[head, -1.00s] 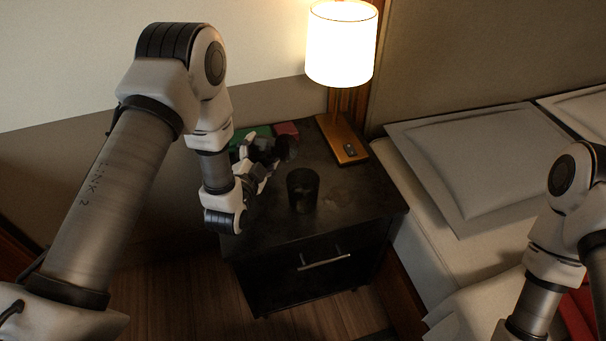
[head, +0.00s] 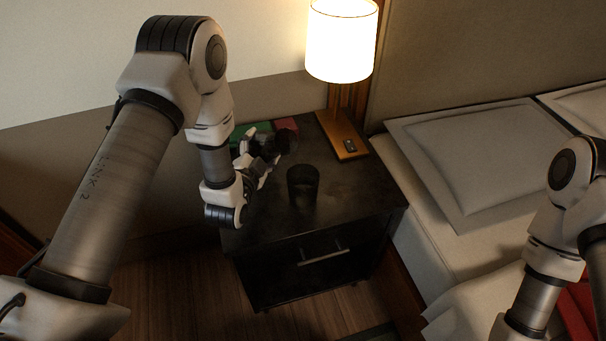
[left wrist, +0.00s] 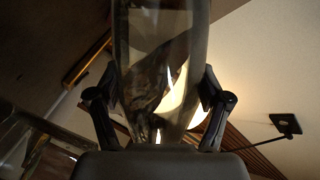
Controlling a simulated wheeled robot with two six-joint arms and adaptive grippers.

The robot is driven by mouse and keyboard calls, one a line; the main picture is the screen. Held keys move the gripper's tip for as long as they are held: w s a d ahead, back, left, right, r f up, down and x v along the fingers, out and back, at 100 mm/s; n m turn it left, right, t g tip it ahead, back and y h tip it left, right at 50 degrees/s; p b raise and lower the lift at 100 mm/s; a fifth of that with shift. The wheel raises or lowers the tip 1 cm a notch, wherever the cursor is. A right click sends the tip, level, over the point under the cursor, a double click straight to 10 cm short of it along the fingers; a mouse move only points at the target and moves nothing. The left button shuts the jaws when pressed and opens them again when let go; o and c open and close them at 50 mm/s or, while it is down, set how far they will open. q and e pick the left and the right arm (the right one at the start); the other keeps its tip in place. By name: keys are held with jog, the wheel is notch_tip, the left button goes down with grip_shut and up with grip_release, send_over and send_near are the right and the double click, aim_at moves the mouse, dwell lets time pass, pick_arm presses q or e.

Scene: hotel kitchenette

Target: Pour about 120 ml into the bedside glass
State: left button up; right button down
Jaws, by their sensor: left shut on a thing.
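The bedside glass (head: 303,187) is a dark-looking, see-through tumbler standing upright on the black nightstand (head: 350,208). My left gripper (head: 262,150) is behind and left of the glass, above the nightstand top. It is shut on a clear glass vessel (left wrist: 160,70), which fills the space between the fingers in the left wrist view. In the head view the vessel's dark rounded end (head: 287,141) shows beyond the fingers, apart from the glass. The vessel looks tilted; its liquid level and the level in the glass cannot be made out. My right gripper is out of view.
A lit lamp (head: 341,42) on a wooden base (head: 343,140) stands at the nightstand's back right. A green item (head: 250,131) and a red item (head: 286,125) lie behind my left gripper. The bed with a pillow (head: 480,160) is at right. The nightstand's front right is clear.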

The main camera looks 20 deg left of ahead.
pick_arm(q)
jog(key=shift+r, duration=0.1)
dwell(0.7)
jog(key=shift+r, duration=0.1)
jog(key=n+p, duration=0.1)
jog(key=p, duration=0.1)
jog(key=d+r+n+g+p, duration=0.1)
jog(key=p, duration=0.1)
jog(key=shift+s+r+h, duration=0.1)
jog(key=shift+s+h, duration=0.1)
jog(key=shift+h, duration=0.1)
jog(key=n+p, duration=0.1)
jog(key=n+g+h+p, duration=0.1)
jog(key=shift+a+g+p, duration=0.25)
jog(key=shift+g+p, duration=0.05)
jog(key=shift+p, duration=0.05)
jog(key=shift+f+n+g+h, duration=0.3)
jog(key=shift+f+n, duration=0.1)
jog(key=shift+n, duration=0.3)
jog(key=shift+d+f+n+g+h, duration=0.25)
jog(key=shift+f+n+g+h, duration=0.25)
jog(key=shift+f+n, duration=0.25)
jog(key=shift+r, duration=0.1)
